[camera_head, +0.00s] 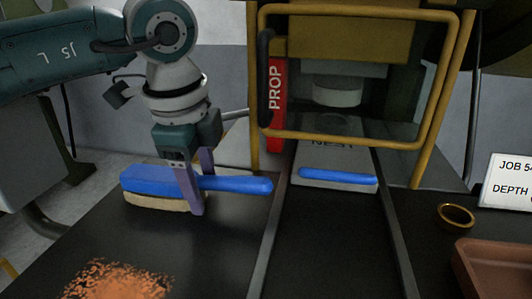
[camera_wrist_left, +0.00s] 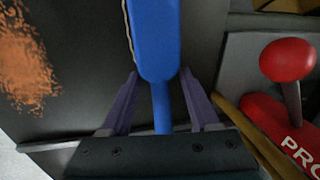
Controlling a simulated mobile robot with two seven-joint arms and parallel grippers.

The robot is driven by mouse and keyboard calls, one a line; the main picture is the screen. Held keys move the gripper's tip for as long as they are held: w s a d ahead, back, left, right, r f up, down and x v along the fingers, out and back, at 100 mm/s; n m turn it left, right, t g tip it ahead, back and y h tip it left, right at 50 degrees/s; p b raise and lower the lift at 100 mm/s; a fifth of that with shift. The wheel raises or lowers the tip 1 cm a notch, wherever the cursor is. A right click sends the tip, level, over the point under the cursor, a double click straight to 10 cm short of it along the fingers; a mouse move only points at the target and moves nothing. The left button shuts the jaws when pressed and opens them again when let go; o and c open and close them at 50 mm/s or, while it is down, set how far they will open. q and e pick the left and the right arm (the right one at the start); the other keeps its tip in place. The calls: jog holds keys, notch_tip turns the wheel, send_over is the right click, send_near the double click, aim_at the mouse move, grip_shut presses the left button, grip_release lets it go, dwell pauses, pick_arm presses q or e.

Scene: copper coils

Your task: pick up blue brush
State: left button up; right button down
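The blue brush (camera_head: 150,180) lies at the left of the dark table in the head view, pale bristles down, its handle pointing right. In the left wrist view the brush (camera_wrist_left: 155,35) runs between the fingers, its narrow handle toward the palm. My left gripper (camera_head: 203,205) is open and lowered around the brush where body meets handle. One finger is in front of it and one behind. In the left wrist view gaps show between the gripper (camera_wrist_left: 159,74) fingers and the handle; contact at the fingertips is unclear. My right gripper is out of view.
Copper-coloured shavings (camera_head: 118,281) lie in front of the brush. A yellow-framed guard (camera_head: 357,138) and red PROP bar (camera_head: 277,105) stand behind. A blue bar (camera_head: 338,175) lies on a grey block. A brass ring (camera_head: 456,215) and brown tray (camera_head: 495,247) are at right.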

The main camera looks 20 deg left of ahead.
aim_at(200, 177)
pick_arm(q)
grip_shut()
jog(key=shift+r, duration=0.1)
dwell(0.6)
notch_tip(200, 177, up, 20)
jog(key=p, duration=0.4)
jog(key=shift+p, duration=0.4)
jog(key=c, duration=0.7)
grip_release()
grip_shut()
